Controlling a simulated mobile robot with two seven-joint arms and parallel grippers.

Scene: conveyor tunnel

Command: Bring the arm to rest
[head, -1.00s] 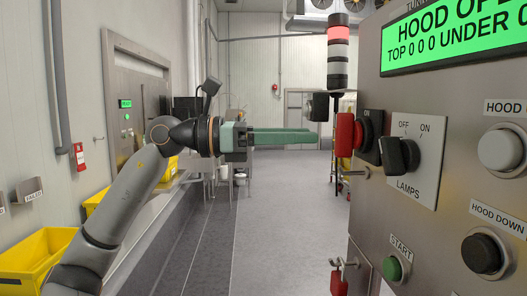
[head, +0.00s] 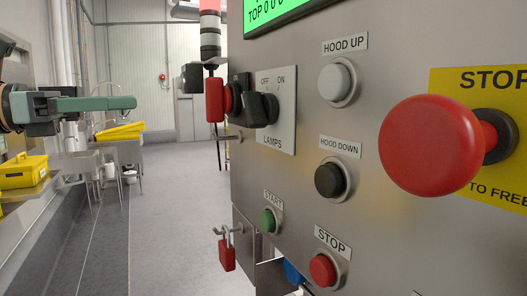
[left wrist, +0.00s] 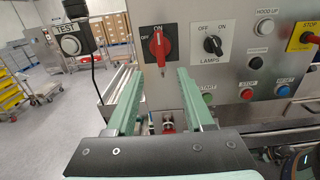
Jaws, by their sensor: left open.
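My left gripper (head: 134,102) comes in from the left edge of the head view, level, in front of the panel's left side and apart from it. Its green fingers are apart with nothing between them. In the left wrist view the gripper (left wrist: 160,72) points toward the steel control panel (left wrist: 185,75), and its two fingers lie below the red ON/OFF switch (left wrist: 159,46). Most of my left arm is outside the head view. My right gripper is not in view.
The control panel (head: 305,180) fills the right, with a black lamps switch (head: 260,108), a large red stop button (head: 432,146) and smaller buttons. A red padlock (head: 227,254) hangs below. A yellow bin (head: 24,172) stands left. The floor aisle (head: 165,215) is clear.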

